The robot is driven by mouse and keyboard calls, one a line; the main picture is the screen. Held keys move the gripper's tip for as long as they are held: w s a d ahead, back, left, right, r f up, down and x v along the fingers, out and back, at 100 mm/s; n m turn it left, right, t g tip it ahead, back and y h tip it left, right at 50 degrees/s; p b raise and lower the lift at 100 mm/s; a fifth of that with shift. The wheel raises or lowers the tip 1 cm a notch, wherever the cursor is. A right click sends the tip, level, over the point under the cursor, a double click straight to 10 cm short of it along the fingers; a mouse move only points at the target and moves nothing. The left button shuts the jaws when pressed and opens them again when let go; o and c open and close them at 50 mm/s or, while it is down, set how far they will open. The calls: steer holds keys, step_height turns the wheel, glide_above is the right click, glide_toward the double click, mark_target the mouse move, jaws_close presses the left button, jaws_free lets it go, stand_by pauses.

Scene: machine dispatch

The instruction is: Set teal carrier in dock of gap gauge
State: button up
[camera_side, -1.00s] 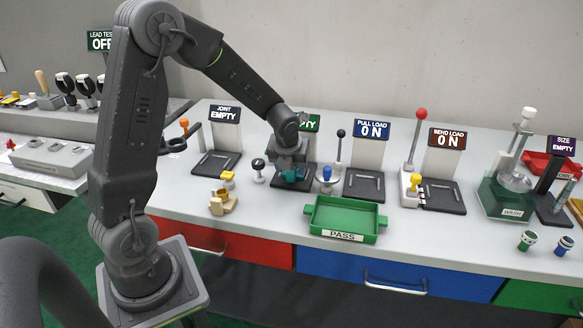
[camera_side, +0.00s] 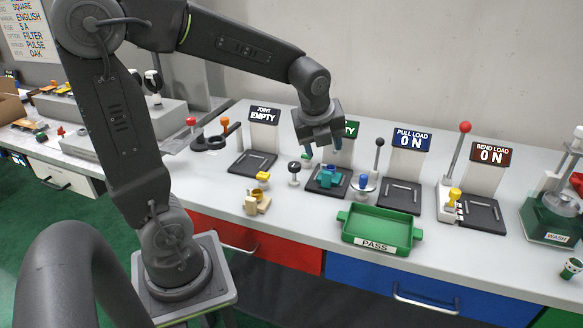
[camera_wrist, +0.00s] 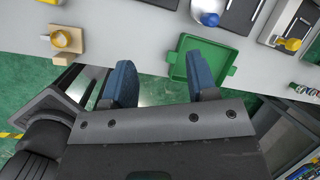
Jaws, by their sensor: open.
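The teal carrier (camera_side: 328,177) sits on the black base (camera_side: 315,187) of the station with the green sign (camera_side: 351,130). The sign is partly hidden behind my gripper; only "TY" shows. I cannot tell from this angle whether the carrier is fully seated in the dock. My gripper (camera_side: 322,151) is open and empty, above the carrier and apart from it. In the wrist view both blue fingers of my gripper (camera_wrist: 159,68) stand wide apart with nothing between them; the carrier is not seen there.
The green PASS tray (camera_side: 378,229) stands in front. A white-and-black knob (camera_side: 294,172) and a blue knob (camera_side: 363,185) flank the base. A tan block with a yellow top (camera_side: 258,200) is at left front. JOINT (camera_side: 253,163) and PULL LOAD (camera_side: 400,197) stations stand either side.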

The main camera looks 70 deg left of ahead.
steer(key=s+d+r+n+t+h, duration=0.1)
steer(key=s+d+n, duration=0.4)
steer(key=n, duration=0.5)
steer(key=s+d+r+n+h, duration=0.1)
steer(key=s+d+n, duration=0.4)
steer(key=s+n, duration=0.4)
steer(key=shift+d+r+n+t+h, duration=0.35)
steer(key=shift+d+n+t+h, duration=0.05)
steer(key=shift+n, duration=0.8)
steer(key=shift+w, duration=0.1)
